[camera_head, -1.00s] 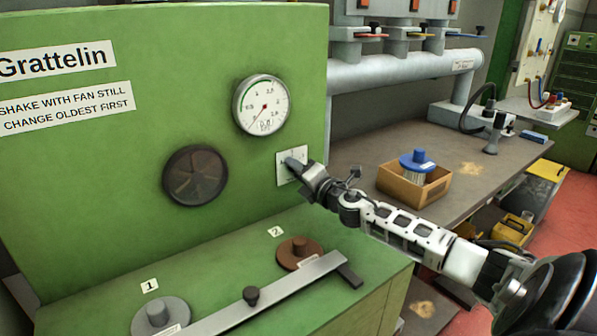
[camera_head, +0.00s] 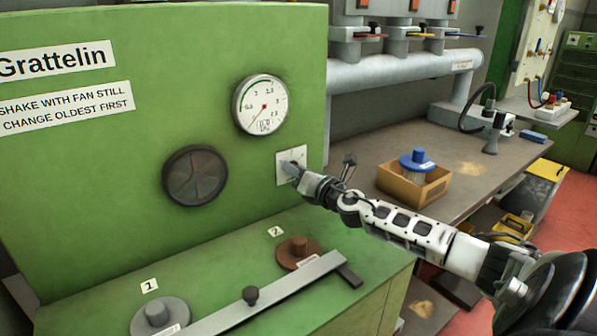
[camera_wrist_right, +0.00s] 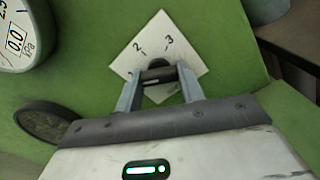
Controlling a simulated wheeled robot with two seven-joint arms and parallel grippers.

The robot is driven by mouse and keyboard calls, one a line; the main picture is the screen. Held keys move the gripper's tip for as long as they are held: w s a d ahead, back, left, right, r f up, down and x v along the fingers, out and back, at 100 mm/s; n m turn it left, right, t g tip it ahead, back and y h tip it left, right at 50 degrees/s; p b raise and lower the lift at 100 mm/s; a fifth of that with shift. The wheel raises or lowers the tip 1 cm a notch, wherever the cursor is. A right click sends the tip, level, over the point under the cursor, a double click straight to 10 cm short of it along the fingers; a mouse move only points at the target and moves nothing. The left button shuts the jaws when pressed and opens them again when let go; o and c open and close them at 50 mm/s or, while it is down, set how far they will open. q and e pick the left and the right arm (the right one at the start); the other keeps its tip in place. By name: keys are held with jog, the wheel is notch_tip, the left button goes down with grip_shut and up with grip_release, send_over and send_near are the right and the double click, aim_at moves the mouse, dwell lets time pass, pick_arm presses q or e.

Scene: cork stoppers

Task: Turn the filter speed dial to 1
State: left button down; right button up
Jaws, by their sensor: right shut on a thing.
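The speed dial is a dark knob (camera_wrist_right: 158,75) on a white square plate (camera_head: 283,179) on the front of the green cabinet. In the right wrist view the plate (camera_wrist_right: 185,40) appears turned to a diamond, with the marks 2 and 3 readable. My right gripper (camera_head: 294,170) reaches the plate from the right and is shut on the knob. In the wrist view its fingers (camera_wrist_right: 158,88) stand on either side of the knob. They hide part of the plate, and I cannot read which mark the knob points to. My left gripper is not in view.
A round gauge (camera_head: 261,106) sits above the dial, and a dark round fan window (camera_head: 195,176) is to its left. Below are a grey lid (camera_head: 160,316), a brown lid (camera_head: 298,252) and a metal bar (camera_head: 270,292). A cardboard box (camera_head: 412,186) stands on the bench at right.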

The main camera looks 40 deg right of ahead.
jog(key=shift+f, duration=0.1)
jog(key=o, duration=1)
jog(key=s+a, duration=0.1)
jog(key=s, duration=1.5)
jog(key=shift+a+b, duration=0.35)
jog(key=shift+a, duration=0.05)
jog(key=shift+w, duration=0.1)
